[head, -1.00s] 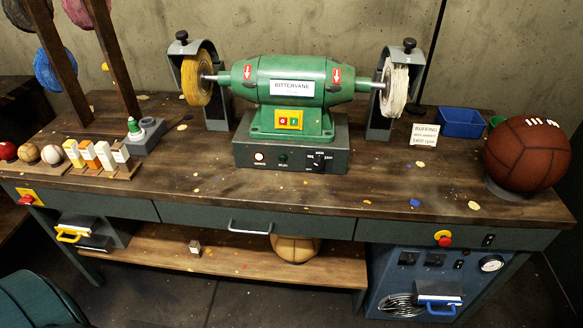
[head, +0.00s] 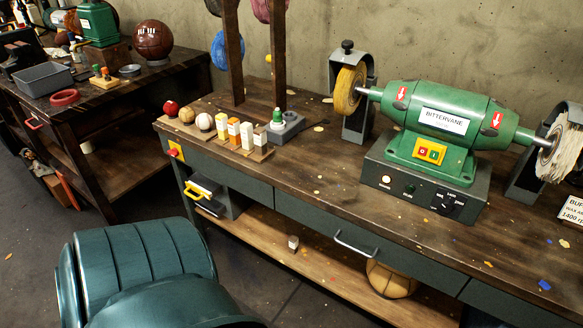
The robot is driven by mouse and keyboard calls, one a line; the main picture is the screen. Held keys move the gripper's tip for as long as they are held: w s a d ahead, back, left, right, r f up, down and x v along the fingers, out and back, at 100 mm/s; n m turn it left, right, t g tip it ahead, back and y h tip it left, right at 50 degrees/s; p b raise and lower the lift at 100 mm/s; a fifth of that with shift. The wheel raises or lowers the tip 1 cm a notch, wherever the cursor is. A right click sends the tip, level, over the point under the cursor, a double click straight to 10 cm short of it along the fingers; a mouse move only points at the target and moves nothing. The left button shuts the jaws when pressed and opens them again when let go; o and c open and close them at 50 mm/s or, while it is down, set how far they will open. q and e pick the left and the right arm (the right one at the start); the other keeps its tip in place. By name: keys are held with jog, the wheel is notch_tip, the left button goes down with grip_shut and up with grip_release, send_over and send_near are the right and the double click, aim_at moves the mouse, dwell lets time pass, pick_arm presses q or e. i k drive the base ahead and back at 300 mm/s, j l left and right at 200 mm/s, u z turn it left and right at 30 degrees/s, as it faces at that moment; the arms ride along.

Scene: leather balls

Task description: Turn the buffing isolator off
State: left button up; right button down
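A yellow plate with a red switch handle (head: 174,151) is on the front left end of the buffing bench (head: 330,200); it looks like an isolator, but no label can be read and its on or off position is too small to tell. The green buffing machine (head: 440,125) stands on the bench with a yellow wheel (head: 349,88) at left and a white wheel (head: 560,150) at right. Its base has a lit lamp (head: 386,180) and a dial (head: 447,201). Neither of my grippers is in view.
Yellow-handled boxes (head: 205,192) sit under the bench top. A second bench (head: 100,115) stands at left, with floor between.

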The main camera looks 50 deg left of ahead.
aim_at(174, 152)
jog(key=u, duration=2.55)
